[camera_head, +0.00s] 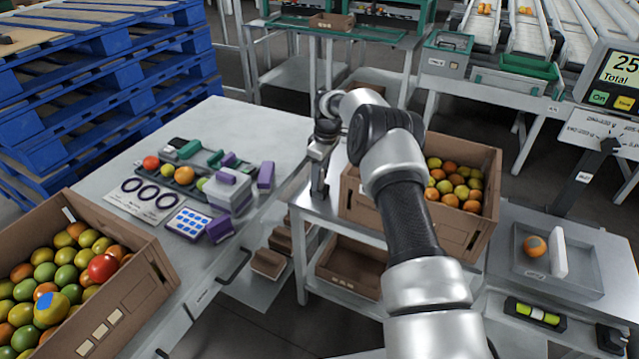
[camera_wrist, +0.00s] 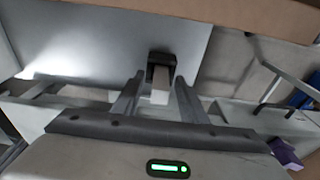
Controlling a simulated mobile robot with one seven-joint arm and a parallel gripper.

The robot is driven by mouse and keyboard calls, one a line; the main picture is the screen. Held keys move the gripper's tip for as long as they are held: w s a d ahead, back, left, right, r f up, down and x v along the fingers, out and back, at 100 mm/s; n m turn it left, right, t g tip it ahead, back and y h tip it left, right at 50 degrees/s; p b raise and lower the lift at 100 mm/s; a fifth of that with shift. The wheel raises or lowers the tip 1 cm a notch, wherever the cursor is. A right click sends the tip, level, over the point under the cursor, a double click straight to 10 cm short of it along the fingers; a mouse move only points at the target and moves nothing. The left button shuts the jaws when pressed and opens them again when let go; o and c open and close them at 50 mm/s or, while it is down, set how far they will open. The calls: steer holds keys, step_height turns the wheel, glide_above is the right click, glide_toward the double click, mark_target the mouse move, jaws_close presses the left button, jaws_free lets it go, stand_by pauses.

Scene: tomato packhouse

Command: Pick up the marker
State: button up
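My gripper (camera_wrist: 160,80) points down and away in the wrist view, with its two grey fingers apart. A small piece with a pale shaft and a dark, blocky end (camera_wrist: 162,60) shows between the fingertips. It may be the marker, but I cannot be sure. I cannot tell whether the fingers touch it. In the head view my gripper (camera_head: 319,178) is at the left end of the middle table, left of the tomato box, and its fingertips are too small to read. No other marker can be made out clearly.
A cardboard box of tomatoes (camera_head: 366,206) stands right of my gripper. The left table (camera_head: 262,128) holds a ring card (camera_head: 142,198), purple pieces and tomatoes. Another tomato box (camera_head: 140,300) is at front left. A grey tray (camera_head: 585,283) is at right. Blue pallets (camera_head: 110,85) stand behind.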

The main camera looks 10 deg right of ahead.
steer(key=shift+c, duration=0.4)
jaws_close()
steer(key=shift+r, duration=0.15)
step_height(320, 180, up, 10)
steer(key=shift+r+p, duration=0.1)
steer(key=shift+p, duration=0.95)
steer(key=shift+r+p, duration=1.9)
steer(key=shift+r, duration=0.4)
